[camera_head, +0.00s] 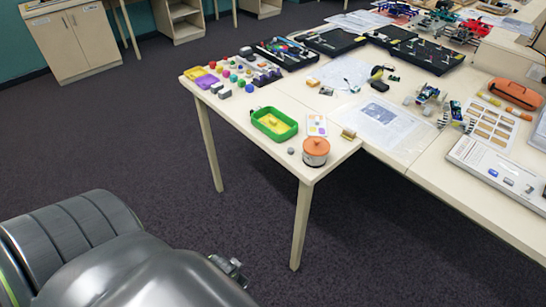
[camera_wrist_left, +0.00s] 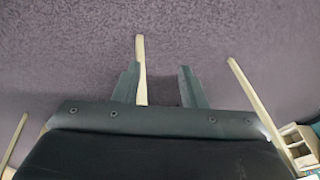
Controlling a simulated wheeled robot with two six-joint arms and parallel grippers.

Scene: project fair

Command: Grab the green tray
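The green tray (camera_head: 275,124) sits near the front left part of the cream table (camera_head: 262,98), close to its edge, with something yellow inside it. My left gripper shows in the left wrist view (camera_wrist_left: 160,86) with its two fingers apart and nothing between them. That view shows dark carpet and pale table legs beyond the fingers, and no tray. In the head view, a large grey metal part of my own body fills the lower left, well apart from the table. My right gripper is in neither view.
An orange-topped round pot (camera_head: 316,152) stands at the table corner, with a small card (camera_head: 317,125) behind it. Small coloured blocks and a purple tray (camera_head: 206,81) lie left of the green tray. Carpet (camera_head: 110,140) is clear in front of the table. A cabinet (camera_head: 75,45) stands behind.

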